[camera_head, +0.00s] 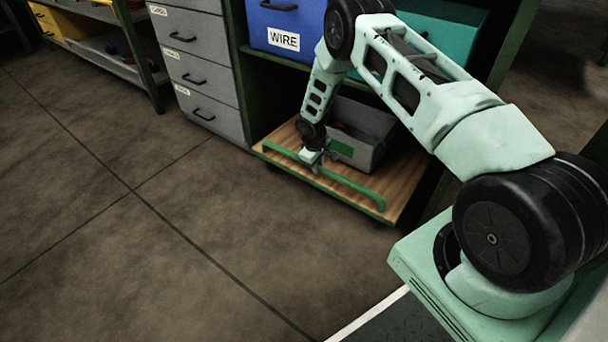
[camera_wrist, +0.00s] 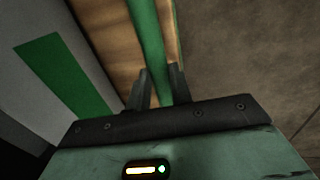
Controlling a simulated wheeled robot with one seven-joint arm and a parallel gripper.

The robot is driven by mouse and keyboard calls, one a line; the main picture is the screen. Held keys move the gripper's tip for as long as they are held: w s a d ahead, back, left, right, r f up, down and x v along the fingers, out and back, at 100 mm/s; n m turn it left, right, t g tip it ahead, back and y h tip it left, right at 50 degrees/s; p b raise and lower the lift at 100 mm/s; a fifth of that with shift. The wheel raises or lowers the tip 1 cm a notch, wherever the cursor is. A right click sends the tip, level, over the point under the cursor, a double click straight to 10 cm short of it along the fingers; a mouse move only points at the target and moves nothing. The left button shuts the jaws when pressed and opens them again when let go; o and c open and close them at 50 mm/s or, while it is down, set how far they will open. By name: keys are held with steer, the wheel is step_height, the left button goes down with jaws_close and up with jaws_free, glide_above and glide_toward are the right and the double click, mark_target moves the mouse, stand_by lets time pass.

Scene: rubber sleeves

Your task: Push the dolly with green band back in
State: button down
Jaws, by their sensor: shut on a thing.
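The dolly (camera_head: 368,199) is a low wooden platform with a green front edge and a green bar handle (camera_head: 347,183) along its front. It sits partly out from under the shelf unit. A grey bin with a green band (camera_head: 341,149) stands on it, and the band also shows in the wrist view (camera_wrist: 62,75). My gripper (camera_head: 314,166) is at the middle of the handle. In the wrist view, the fingers (camera_wrist: 162,88) are on either side of the green bar (camera_wrist: 150,40), shut on it. The dolly's wheels are mostly hidden.
Grey drawers (camera_head: 205,70) stand left of the dolly. A blue bin labelled WIRE (camera_head: 285,30) and a teal bin (camera_head: 445,35) sit on the shelf above. A green shelf post (camera_head: 508,50) stands to the right. The floor (camera_head: 140,220) in front is clear.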

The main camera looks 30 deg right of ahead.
steer(key=shift+w+d, duration=0.4)
steer(key=shift+d, duration=0.55)
steer(key=shift+w+d, duration=0.4)
steer(key=shift+d, duration=0.6)
steer(key=shift+w+d, duration=0.4)
steer(key=shift+d, duration=0.55)
steer(key=c, duration=1.3)
jaws_free()
steer(key=shift+o, duration=0.2)
steer(key=a+r+p, duration=0.1)
steer(key=r+p, duration=0.2)
steer(key=r, duration=0.5)
steer(key=s+a+r+p, duration=0.1)
steer(key=r+p, duration=0.3)
steer(key=r, duration=0.5)
steer(key=shift+s+a, duration=0.15)
steer(key=shift+a, duration=0.45)
